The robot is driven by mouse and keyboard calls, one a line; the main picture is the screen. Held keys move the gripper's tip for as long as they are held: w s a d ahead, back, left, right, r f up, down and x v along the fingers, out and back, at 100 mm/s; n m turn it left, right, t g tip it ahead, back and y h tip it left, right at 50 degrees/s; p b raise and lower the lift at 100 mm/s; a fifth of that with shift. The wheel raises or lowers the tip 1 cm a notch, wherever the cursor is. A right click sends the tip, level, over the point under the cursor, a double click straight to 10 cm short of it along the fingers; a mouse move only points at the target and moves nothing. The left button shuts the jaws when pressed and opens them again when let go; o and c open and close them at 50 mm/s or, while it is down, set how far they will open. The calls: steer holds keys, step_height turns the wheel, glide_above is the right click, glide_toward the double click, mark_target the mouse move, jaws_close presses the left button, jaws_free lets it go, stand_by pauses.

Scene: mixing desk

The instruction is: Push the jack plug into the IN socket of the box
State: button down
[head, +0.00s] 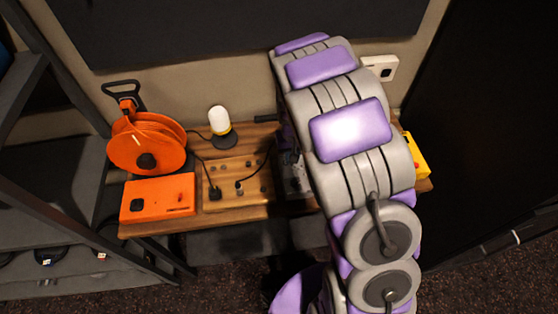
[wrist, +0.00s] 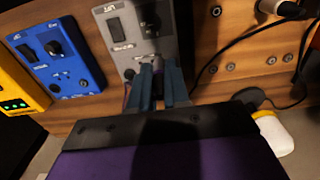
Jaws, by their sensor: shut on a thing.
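In the wrist view my gripper (wrist: 157,80) is shut, with its blue-grey fingers pointing at the near edge of a grey box (wrist: 122,48). The jack plug is largely hidden between the fingers; a small pale metallic bit (wrist: 151,59) shows at their tips, up against the box. I cannot tell whether it is inside a socket. The grey box has a black switch, a dark knob and small lettering too blurred to read; no IN label can be made out. In the head view the grey box (head: 294,178) shows only as a sliver beside my arm, which hides my gripper.
A blue box (wrist: 63,62) and a yellow box (wrist: 18,92) stand left of the grey box in the wrist view. A wooden socket panel (head: 230,170) with black cables, an orange box (head: 158,198), a cable reel (head: 146,143) and a lamp (head: 220,122) share the desk (head: 240,214).

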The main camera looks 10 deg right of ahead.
steer(key=w+d+r+p, duration=0.1)
steer(key=w+d+r, duration=0.15)
steer(key=d, duration=0.65)
steer(key=w+d+r+p, duration=0.1)
steer(key=w+d, duration=0.3)
steer(key=d, duration=0.5)
steer(key=f+b, duration=0.1)
steer(key=f, duration=0.7)
steer(key=shift+d+f, duration=0.1)
steer(key=shift+d, duration=0.1)
steer(key=shift+a+f, duration=0.45)
steer(key=shift+f, duration=0.05)
steer(key=shift+d, duration=0.1)
steer(key=shift+d, duration=0.3)
steer(key=shift+d+f, duration=0.1)
steer(key=shift+f, duration=0.25)
steer(key=shift+a, duration=0.3)
